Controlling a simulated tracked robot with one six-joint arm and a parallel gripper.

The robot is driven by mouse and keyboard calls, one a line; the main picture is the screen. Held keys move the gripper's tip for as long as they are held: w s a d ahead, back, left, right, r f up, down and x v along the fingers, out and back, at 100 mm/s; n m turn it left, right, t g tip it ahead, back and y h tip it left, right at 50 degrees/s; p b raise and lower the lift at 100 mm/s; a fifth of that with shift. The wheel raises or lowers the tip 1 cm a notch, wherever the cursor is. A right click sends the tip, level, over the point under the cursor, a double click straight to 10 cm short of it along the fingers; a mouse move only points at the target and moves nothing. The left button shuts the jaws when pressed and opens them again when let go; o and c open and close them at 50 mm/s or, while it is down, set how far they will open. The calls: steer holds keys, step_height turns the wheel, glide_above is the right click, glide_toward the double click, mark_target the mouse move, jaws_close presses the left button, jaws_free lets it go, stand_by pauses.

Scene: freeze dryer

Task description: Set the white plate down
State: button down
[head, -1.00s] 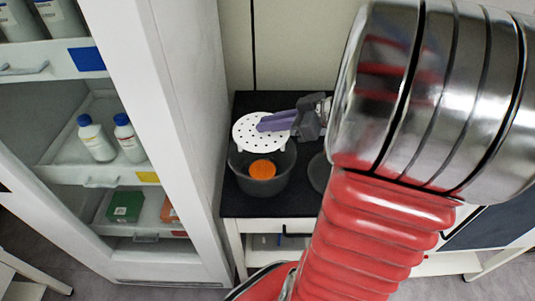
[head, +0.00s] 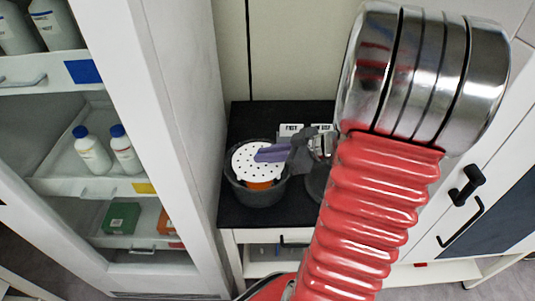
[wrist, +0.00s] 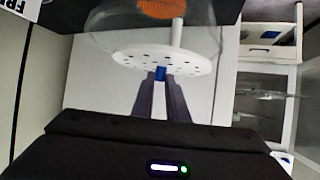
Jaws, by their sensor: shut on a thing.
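The white plate (head: 259,158) is a round disc with small holes. In the head view it lies over the mouth of a dark round bowl (head: 268,195) on the black worktop. My gripper (head: 272,153), with purple-grey fingers, is shut on the plate from the right. The wrist view also shows the plate (wrist: 170,60) at the fingertips (wrist: 161,75), with a white post on it. An orange thing (head: 259,185) inside the bowl is partly hidden by the plate. I cannot tell whether the plate touches the bowl.
A white cabinet (head: 185,130) with open shelves stands to the left, holding bottles (head: 91,150) and a green box (head: 121,218). Small labels (head: 291,128) stand at the back of the black worktop (head: 240,120). Another dark round thing (head: 316,186) is partly hidden beside the bowl.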

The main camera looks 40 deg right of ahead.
steer(key=shift+f, duration=0.75)
steer(key=c, duration=1.7)
jaws_free()
steer(key=shift+c, duration=0.2)
steer(key=shift+r, duration=0.15)
steer(key=shift+r, duration=0.5)
steer(key=v, duration=1.2)
